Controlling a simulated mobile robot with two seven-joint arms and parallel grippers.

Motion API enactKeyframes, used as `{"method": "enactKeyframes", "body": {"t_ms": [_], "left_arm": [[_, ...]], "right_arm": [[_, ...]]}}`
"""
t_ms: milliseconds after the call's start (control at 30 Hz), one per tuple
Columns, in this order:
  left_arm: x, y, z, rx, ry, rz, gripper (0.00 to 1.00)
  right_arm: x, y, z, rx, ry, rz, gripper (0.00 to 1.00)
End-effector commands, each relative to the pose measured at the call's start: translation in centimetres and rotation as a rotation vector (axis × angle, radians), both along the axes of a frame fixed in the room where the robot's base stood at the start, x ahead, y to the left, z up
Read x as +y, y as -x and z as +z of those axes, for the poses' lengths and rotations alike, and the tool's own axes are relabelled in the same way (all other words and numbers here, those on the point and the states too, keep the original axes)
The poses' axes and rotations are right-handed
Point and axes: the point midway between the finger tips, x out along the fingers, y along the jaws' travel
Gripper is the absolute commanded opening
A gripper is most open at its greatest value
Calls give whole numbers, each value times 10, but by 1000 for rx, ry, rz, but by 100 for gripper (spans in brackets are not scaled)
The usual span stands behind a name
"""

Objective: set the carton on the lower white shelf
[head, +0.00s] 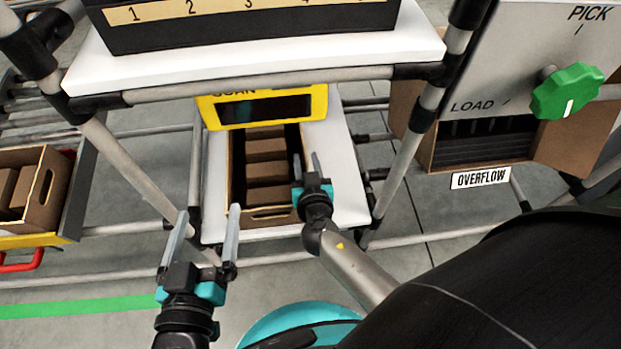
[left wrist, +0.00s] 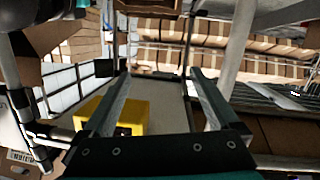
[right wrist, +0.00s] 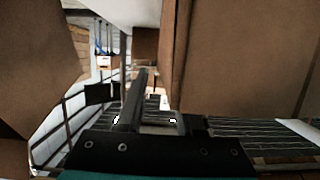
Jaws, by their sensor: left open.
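An open brown carton (head: 270,214) holds several brown boxes. It stands over the lower white shelf (head: 345,185), under the yellow scan frame; I cannot tell if its base rests flat. My right gripper (head: 308,163) is at the carton's near right corner, its fingers pointing away from me. In the right wrist view, one finger (right wrist: 136,100) shows beside a large brown cardboard wall (right wrist: 230,60), and the other finger is mostly hidden. Whether it grips the wall is unclear. My left gripper (head: 207,228) is open and empty, just left of the carton's near end; its spread fingers show in the left wrist view (left wrist: 158,85).
The yellow scan frame (head: 205,112) hangs over the carton's far part. The upper white shelf (head: 400,50) bears a black numbered box. Grey posts flank the lower shelf. An overflow carton (head: 560,150) is at right; another carton (head: 45,195) stands at left.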

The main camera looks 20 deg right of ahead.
Motion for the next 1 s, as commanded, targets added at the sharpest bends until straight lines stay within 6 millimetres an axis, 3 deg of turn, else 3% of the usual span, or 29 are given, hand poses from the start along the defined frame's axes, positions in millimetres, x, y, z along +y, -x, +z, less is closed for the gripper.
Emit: {"method": "enactKeyframes", "body": {"t_ms": [200, 400, 800, 1000], "left_arm": [[7, -4, -5, 93, -63, -1, 95], [12, -4, -10, 144, -94, -1, 95], [14, -4, -12, 167, -107, -1, 95], [14, -4, -12, 166, -107, -1, 95]], "right_arm": [[11, 41, 13, 2, 0, 1, 36], [18, 66, 21, 2, 0, 1, 36], [22, 87, 23, 90, -16, 33, 36], [37, 101, 31, 188, -51, 150, 36]]}}
